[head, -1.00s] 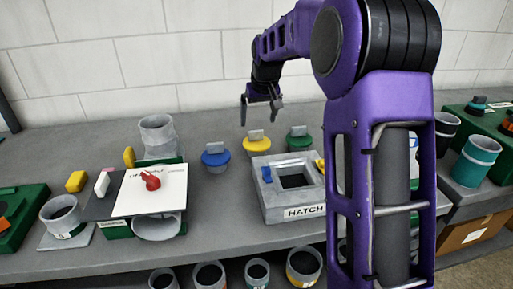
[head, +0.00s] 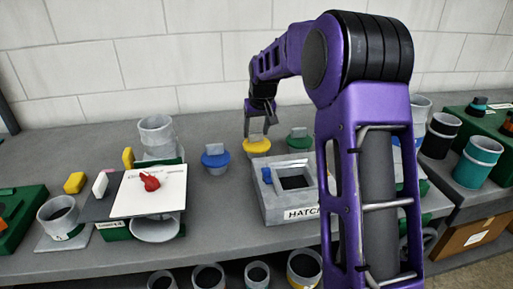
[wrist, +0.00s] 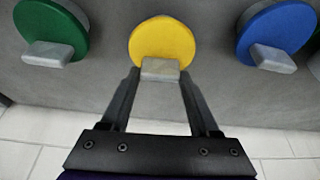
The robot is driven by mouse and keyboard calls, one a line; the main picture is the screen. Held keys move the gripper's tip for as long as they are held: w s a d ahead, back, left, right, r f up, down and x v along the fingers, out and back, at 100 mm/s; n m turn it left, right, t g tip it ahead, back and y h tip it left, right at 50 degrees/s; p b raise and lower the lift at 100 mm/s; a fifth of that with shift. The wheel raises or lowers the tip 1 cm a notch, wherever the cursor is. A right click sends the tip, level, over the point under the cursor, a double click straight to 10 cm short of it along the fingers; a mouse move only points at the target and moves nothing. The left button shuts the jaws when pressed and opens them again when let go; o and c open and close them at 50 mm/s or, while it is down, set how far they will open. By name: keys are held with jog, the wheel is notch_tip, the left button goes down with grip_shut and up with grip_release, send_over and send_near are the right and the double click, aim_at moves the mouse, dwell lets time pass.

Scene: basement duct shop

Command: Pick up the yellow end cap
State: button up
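The yellow end cap (head: 257,146) stands on the grey bench behind the hatch box, with a grey grip tab on top. In the wrist view the yellow end cap (wrist: 162,38) is at the top middle, its tab (wrist: 160,70) toward me. My gripper (head: 260,122) is directly above the cap in the head view. In the wrist view my gripper (wrist: 160,76) has its fingers apart, one tip on each side of the tab. Small gaps seem to show beside the tab; I cannot tell how deep the tips reach.
The blue cap (head: 215,158) stands left of the yellow one and the green cap (head: 299,138) right, both close by. The grey hatch box (head: 283,210) is in front. A white panel with a red handle (head: 150,181) lies to the left.

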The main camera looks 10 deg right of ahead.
grip_shut()
